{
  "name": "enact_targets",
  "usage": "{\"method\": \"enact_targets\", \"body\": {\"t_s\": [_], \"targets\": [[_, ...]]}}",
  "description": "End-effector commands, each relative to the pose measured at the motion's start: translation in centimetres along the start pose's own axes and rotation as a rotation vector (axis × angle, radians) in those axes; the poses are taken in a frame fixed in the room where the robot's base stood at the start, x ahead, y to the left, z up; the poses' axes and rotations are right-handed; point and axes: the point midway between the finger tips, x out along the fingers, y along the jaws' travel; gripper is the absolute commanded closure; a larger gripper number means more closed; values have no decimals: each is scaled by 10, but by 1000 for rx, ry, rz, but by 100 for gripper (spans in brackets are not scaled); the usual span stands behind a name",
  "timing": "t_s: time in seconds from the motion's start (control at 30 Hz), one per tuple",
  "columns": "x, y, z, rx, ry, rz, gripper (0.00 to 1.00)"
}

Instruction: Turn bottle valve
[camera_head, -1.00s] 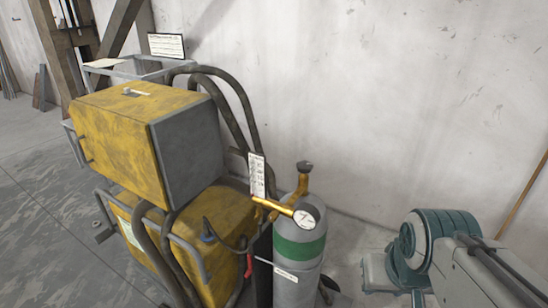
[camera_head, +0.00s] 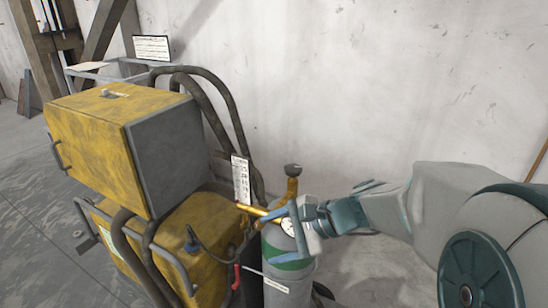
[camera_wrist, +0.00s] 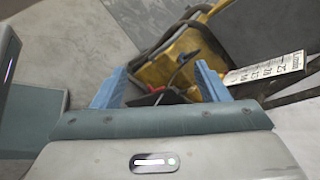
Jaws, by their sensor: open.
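A grey gas bottle (camera_head: 299,286) with a green band stands upright on the trolley in the head view. On its top is a brass valve (camera_head: 292,186) with a dark round knob (camera_head: 293,170). A brass regulator (camera_head: 258,211) with a round gauge (camera_head: 288,227) sticks out to the left. My gripper (camera_head: 297,218) is open, just below the knob and in front of the bottle top, partly covering the gauge and shoulder. Its blue fingers (camera_wrist: 160,88) stand apart in the wrist view, with no valve clearly visible between them. I cannot tell whether the fingers touch anything.
A yellow and grey welding machine (camera_head: 95,145) stands left of the bottle, with thick dark hoses (camera_head: 222,100) looping behind. A white label strip (camera_head: 241,180) hangs near the regulator. A red handle (camera_head: 236,277) is low beside the bottle. The wall (camera_head: 370,80) is close behind.

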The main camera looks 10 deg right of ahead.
Motion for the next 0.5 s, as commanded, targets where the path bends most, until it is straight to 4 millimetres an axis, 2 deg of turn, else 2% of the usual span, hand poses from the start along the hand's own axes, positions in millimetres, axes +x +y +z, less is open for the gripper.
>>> {"method": "enact_targets", "body": {"t_s": [0.03,0.13,0.3,0.5], "targets": [[4,-12,-15,111,-36,-76,32],[4,-41,-41,318,-106,-240,32],[-13,-82,-99,620,-212,-519,32],[-37,-105,-156,832,-289,-758,32]]}}
